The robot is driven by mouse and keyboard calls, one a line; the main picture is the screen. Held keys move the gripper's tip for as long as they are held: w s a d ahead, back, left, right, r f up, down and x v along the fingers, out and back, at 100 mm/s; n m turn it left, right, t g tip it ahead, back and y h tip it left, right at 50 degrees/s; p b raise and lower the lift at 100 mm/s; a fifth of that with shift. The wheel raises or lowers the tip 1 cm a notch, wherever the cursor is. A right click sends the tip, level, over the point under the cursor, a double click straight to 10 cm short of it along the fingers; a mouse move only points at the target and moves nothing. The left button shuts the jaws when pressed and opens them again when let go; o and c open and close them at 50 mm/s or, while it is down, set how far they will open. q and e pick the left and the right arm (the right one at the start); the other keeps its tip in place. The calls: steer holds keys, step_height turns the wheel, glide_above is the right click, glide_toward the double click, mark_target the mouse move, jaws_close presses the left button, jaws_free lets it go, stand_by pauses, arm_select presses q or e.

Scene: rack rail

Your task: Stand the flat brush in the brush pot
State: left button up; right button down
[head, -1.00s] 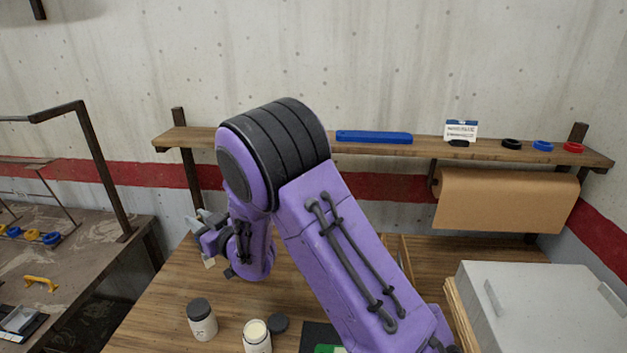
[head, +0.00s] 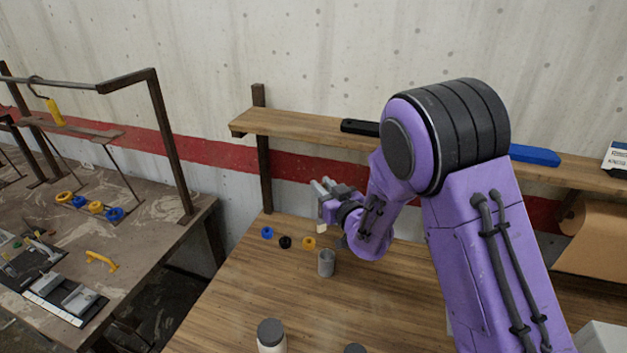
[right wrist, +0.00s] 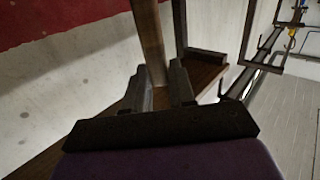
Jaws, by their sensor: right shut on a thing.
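My right gripper (head: 328,190) is shut on the flat brush and holds it above the back of the wooden table. The brush pot (head: 326,264), a small grey cup, stands upright on the table, below the gripper and apart from the brush. I cannot see inside the pot. My left gripper is not in view.
Blue, black and yellow rings (head: 285,242) lie left of the pot. A dark-lidded jar (head: 271,337) stands at the front. A wooden shelf (head: 300,127) runs along the wall behind. A separate workbench (head: 150,225) is at left. The table between pot and jar is clear.

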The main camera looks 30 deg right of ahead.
steer(key=shift+f, duration=0.25)
steer(key=s+f+b, duration=0.2)
steer(key=s+b, duration=0.2)
steer(key=s, duration=0.3)
steer(key=w+f+b, duration=0.1)
steer(key=f+b, duration=0.1)
steer(key=f, duration=0.1)
steer(key=f+b, duration=0.2)
steer(key=w+f+b, duration=0.1)
steer(key=f+b, duration=0.1)
steer(key=f, duration=0.1)
steer(key=shift+w+a+f, duration=0.25)
steer(key=shift+w+f, duration=0.05)
steer(key=shift+w, duration=0.05)
steer(key=c, duration=1.1)
jaws_free()
steer(key=shift+d, duration=0.1)
steer(key=shift+o, duration=0.8)
steer(key=shift+w+d+f, duration=0.15)
steer(key=shift+w+d, duration=0.15)
steer(key=shift+w, duration=0.15)
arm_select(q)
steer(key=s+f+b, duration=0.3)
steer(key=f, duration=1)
arm_select(e)
steer(key=s, duration=1)
steer(key=shift+s+a, duration=0.25)
steer(key=shift+a, duration=0.15)
